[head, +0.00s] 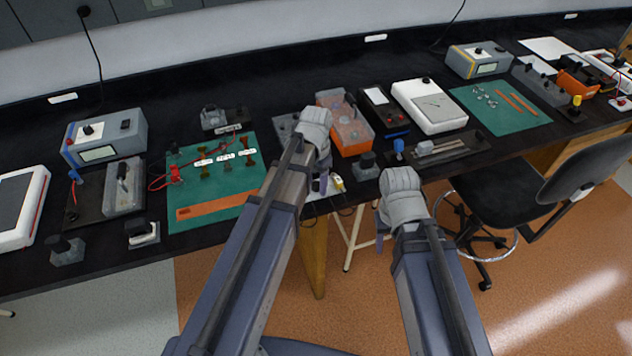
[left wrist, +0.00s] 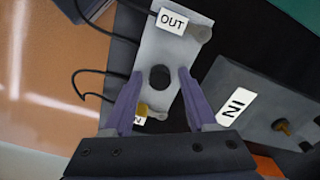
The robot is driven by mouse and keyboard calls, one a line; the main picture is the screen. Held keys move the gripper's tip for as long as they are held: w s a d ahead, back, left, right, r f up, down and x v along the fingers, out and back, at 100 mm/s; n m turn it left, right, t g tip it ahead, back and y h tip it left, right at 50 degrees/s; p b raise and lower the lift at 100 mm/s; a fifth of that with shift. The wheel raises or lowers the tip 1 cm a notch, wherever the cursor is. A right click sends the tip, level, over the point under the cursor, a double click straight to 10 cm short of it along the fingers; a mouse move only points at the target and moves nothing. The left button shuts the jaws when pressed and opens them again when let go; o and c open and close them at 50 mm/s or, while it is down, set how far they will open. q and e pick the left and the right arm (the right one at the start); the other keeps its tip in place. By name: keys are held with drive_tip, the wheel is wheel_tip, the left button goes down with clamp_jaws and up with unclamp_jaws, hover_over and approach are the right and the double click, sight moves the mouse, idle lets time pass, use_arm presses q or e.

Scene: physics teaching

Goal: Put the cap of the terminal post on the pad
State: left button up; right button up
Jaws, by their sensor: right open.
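In the left wrist view, a round black cap-like knob (left wrist: 160,77) stands on a pale plate (left wrist: 163,48) with an OUT label. My left gripper (left wrist: 161,71) is open, its purple fingers on either side of the knob with gaps showing. In the head view my left gripper (head: 321,186) is at the table's front edge, and my arm hides much of that spot. I cannot tell for certain which piece is the pad. My right gripper (head: 381,238) hangs in front of the table edge, holding nothing visible.
In the head view, a green mat (head: 187,213) with parts, an orange box (head: 352,133) and a white meter (head: 428,104) crowd the table. A chair (head: 545,180) stands right.

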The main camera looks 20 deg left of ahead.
sight(316, 183)
drive_tip(key=shift+r, duration=0.1)
use_arm(q)
wheel_tip(316, 183, up, 12)
drive_tip(key=p, duration=1.2)
drive_tip(key=s+d, duration=0.3)
drive_tip(key=s, duration=0.1)
drive_tip(key=s+d+n, duration=0.1)
drive_tip(key=s+d, duration=0.3)
drive_tip(key=s, duration=0.1)
drive_tip(key=s+d+n+y, duration=0.1)
drive_tip(key=s+d, duration=0.2)
drive_tip(key=s, duration=0.2)
drive_tip(key=shift+s+d+r, duration=0.15)
drive_tip(key=shift+d+r, duration=0.05)
drive_tip(key=shift+d, duration=0.05)
use_arm(e)
wheel_tip(316, 183, up, 12)
drive_tip(key=shift+r, duration=0.1)
